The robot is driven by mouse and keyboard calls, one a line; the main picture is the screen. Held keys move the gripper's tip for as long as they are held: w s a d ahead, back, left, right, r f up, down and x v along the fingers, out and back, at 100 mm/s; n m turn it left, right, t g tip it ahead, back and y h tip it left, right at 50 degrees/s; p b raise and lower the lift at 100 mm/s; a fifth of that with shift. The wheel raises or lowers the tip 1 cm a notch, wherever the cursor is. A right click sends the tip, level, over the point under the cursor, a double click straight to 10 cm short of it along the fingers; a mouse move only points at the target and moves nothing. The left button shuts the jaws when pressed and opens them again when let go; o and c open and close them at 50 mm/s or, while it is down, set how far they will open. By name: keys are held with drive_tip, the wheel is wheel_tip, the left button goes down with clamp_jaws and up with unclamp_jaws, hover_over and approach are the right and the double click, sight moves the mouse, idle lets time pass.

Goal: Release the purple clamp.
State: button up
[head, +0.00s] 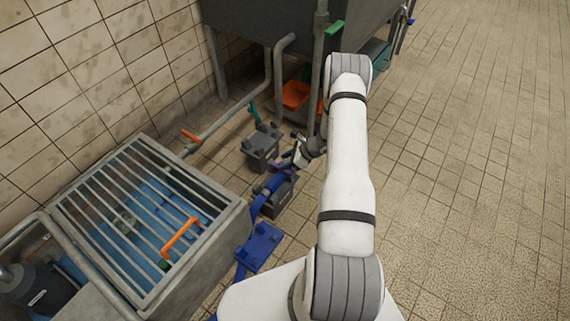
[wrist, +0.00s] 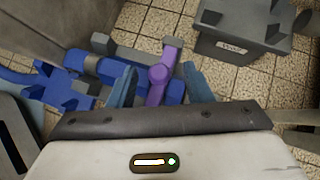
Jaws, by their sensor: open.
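My gripper (wrist: 156,72) is open, with one blue-grey finger on each side of the clamp in the picture. I cannot tell whether either finger touches it. A blue hose (wrist: 88,65) with a fitting lies left of the clamp, by a grey block. In the head view my gripper (head: 297,158) is low over the dark grey block and blue hose (head: 263,192). The clamp is small and partly hidden there.
A grey box with a label (wrist: 240,30) stands at the upper right of the wrist view; a similar box (head: 262,148) is near my gripper. A barred pit (head: 232,215) with an orange handle (head: 180,240) lies left. A dark tank (head: 275,20) stands behind. Tiled floor at right is clear.

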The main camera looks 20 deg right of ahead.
drive_tip(key=shift+x, duration=1.2)
drive_tip(key=shift+w+r, duration=0.1)
clamp_jaws()
